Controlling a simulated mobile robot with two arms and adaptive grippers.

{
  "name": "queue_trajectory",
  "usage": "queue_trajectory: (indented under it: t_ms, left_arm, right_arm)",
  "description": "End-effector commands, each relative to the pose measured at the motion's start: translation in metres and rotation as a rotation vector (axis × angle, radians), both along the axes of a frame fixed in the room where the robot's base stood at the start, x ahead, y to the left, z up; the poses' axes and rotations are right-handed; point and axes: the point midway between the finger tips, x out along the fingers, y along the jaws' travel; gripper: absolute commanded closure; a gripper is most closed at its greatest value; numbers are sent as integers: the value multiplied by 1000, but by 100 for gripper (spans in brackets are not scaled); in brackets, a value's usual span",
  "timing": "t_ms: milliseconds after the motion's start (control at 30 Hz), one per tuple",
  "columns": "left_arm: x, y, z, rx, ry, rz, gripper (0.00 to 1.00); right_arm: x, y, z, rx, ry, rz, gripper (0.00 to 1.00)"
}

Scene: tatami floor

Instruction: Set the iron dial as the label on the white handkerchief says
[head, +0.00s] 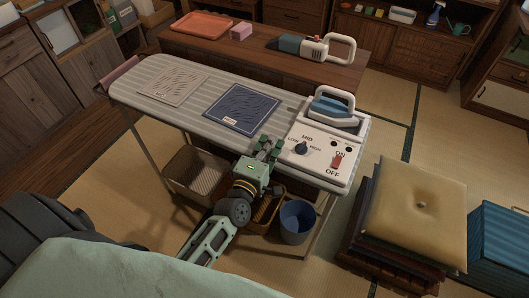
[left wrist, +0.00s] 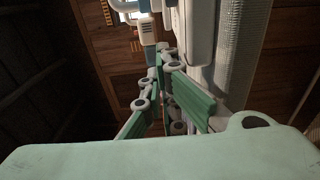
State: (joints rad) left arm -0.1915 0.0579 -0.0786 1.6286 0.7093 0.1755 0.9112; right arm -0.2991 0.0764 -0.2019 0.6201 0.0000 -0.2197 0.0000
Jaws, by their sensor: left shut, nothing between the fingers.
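The white handkerchief (head: 173,87) lies flat on the left of the ironing board (head: 130,93); its label is too small to read. A navy handkerchief (head: 241,105) with a pale label lies right of it. The iron dial (head: 302,148) is a dark blue knob on a white panel (head: 300,159), among the marks LOW, MID and HIGH; I cannot tell its exact setting. My left gripper (head: 271,146) is shut and empty, just left of the panel and apart from the dial. Its fingers also show in the left wrist view (left wrist: 161,88), where the dial cannot be made out.
A blue-and-white iron (head: 334,108) rests behind the dial. A red switch (head: 337,162) marked ON and OFF is right of the dial. Baskets and a blue bin (head: 297,221) stand under the board. Stacked cushions (head: 415,205) stand at the right. Tatami is clear behind them.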

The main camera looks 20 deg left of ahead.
Motion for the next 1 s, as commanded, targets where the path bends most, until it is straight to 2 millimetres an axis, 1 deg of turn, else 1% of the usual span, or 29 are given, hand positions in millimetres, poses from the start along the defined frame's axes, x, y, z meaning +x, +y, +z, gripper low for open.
queue_trajectory:
  t_ms: [33, 100, 133, 200, 333, 500, 800, 867, 1000]
  left_arm:
    - [11, 0, 2, 0, -2, 0, 100]
    - [22, -1, 2, -1, 0, -1, 100]
    - [16, -9, 2, -4, 4, -3, 100]
    - [12, -19, 2, -2, 3, -1, 100]
    - [8, -32, 1, -2, 3, -1, 100]
    - [6, -38, 0, 0, 1, 0, 100]
    - [5, -39, 0, 0, 1, -1, 100]
    - [3, -42, 0, -1, 2, -2, 100]
    - [-7, -55, 0, -1, 2, -2, 100]
  right_arm:
    - [0, -1, 2, -1, 0, 0, 60]
    - [0, -1, 4, -1, 0, 0, 60]
    - [0, -2, 8, -2, 0, 0, 60]
    - [0, -3, 12, -3, -1, 0, 60]
    - [1, -4, 15, -4, -1, -1, 60]
    - [0, -6, 16, -7, -1, -1, 60]
    - [0, -6, 16, -7, -1, -1, 60]
    - [0, -6, 17, -7, 0, -1, 60]
    - [0, -6, 21, -7, 0, -1, 60]
